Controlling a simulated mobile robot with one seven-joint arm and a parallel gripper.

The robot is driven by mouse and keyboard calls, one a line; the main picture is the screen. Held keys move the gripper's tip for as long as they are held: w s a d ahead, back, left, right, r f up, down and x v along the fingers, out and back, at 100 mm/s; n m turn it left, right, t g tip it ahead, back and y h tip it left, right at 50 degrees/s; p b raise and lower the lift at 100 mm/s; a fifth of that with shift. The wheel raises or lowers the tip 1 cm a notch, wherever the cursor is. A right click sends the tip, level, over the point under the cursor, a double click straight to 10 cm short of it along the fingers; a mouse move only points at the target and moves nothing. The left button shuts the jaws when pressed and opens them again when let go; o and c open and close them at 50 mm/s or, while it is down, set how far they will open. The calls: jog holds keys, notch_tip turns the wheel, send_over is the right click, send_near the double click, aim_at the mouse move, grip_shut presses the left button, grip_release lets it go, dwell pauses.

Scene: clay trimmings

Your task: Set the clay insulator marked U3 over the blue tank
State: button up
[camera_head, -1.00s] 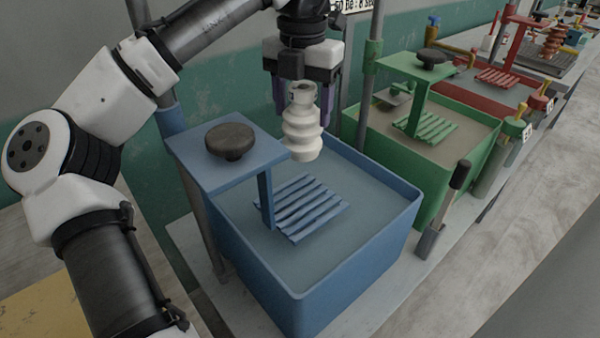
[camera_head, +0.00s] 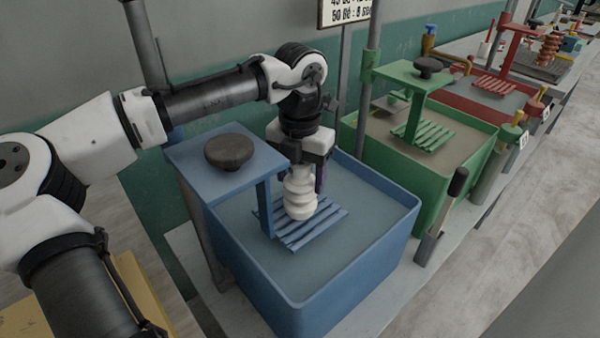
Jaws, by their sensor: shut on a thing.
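A cream-white ribbed clay insulator (camera_head: 300,196) hangs upright in my gripper (camera_head: 306,176), which is shut on it near its top. No U3 mark can be read on it. The blue post and the black-knobbed blue plate (camera_head: 190,165) stand just left of my gripper. The fingers are partly hidden by the insulator and the post.
A green tank (camera_head: 465,165) with its own rack stands to the right, and a red one (camera_head: 475,105) beyond it. A sign (camera_head: 345,10) is on a pole behind.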

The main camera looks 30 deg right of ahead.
jog(key=o, duration=1.4)
jog(key=shift+f, duration=0.15)
notch_tip(320, 180, up, 12)
jog(key=shift+r, duration=0.2)
